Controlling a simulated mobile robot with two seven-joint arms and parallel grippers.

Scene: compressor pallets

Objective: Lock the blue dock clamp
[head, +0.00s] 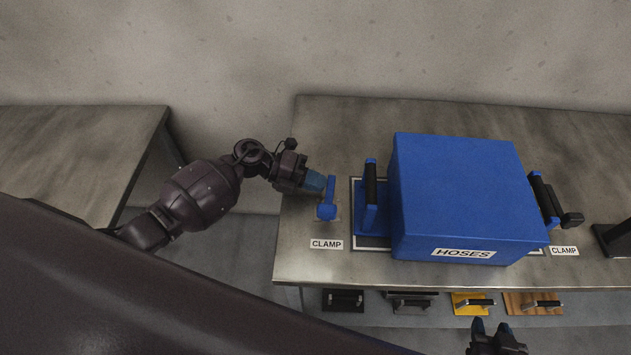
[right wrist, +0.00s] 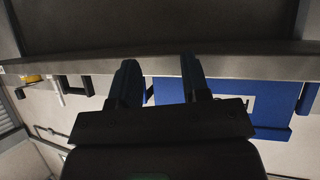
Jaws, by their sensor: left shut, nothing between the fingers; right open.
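The blue clamp (head: 327,198) stands at the left end of the dock, above a CLAMP label (head: 326,244), with its lever pointing away from the table's front edge. My left gripper (head: 318,182) is shut and empty, its fingertips right beside the clamp lever; I cannot tell whether they touch. The blue HOSES box (head: 460,195) sits on the dock, with a black-gripped handle on each side. A dark clamp (head: 571,219) is at the box's right. My right gripper (head: 490,325) is open and empty in front of the table, and its fingers show in the right wrist view (right wrist: 160,80).
The metal table (head: 340,115) holds the dock and box. Another table (head: 85,150) is at the left, across a gap. A black object (head: 612,239) stands at the right edge.

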